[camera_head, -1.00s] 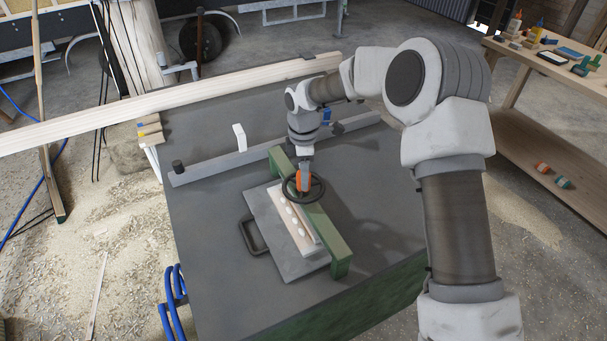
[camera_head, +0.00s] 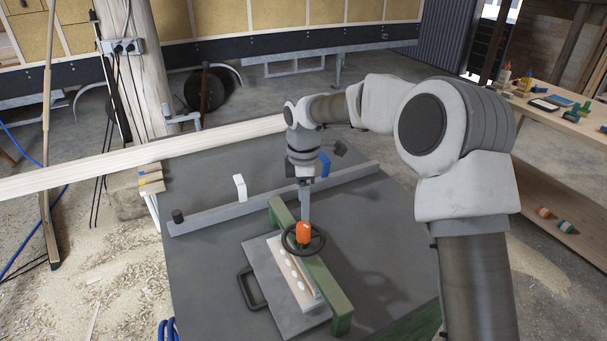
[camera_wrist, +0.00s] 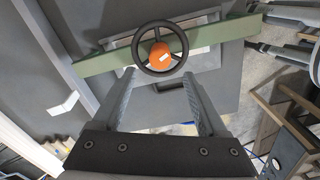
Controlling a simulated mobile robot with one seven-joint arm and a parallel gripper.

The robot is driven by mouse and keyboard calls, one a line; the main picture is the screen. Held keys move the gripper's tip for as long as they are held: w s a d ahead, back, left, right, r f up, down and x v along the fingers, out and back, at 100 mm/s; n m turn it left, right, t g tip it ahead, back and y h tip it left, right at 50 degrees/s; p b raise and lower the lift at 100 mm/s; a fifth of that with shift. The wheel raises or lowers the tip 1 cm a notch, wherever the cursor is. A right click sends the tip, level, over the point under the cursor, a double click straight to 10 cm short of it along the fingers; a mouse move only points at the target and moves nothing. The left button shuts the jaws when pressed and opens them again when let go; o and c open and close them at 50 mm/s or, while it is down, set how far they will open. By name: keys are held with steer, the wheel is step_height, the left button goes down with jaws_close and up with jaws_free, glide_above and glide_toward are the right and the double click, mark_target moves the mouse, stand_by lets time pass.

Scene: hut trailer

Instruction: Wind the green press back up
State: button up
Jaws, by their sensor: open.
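The green press (camera_head: 338,302) stands on the grey table; its beam also crosses the wrist view (camera_wrist: 96,63). On it is a dark spoked handwheel (camera_head: 321,240) with an orange knob (camera_head: 303,231) at its hub. The wheel (camera_wrist: 139,45) and knob (camera_wrist: 159,57) show clearly in the wrist view. A pale wooden piece with several white spots (camera_head: 291,267) lies under the beam on a grey plate (camera_head: 268,291). My gripper (camera_head: 306,217) points down just above the knob. In the wrist view its fingers (camera_wrist: 158,77) are apart, with nothing between them.
A grey fence bar (camera_head: 222,217) crosses the table behind the press, with a white block (camera_head: 239,187) and a blue block (camera_head: 324,164) at it. A long timber (camera_head: 130,160) lies along the back. A wooden bench (camera_head: 560,170) stands at right.

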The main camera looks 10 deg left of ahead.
mark_target(303, 225)
step_height(303, 225, up, 9)
steer(key=shift+f, duration=0.15)
stand_by(0.4)
step_height(303, 225, down, 18)
steer(key=m+p, duration=0.3)
steer(key=m, duration=2.1)
steer(key=shift+p, duration=0.35)
jaws_close()
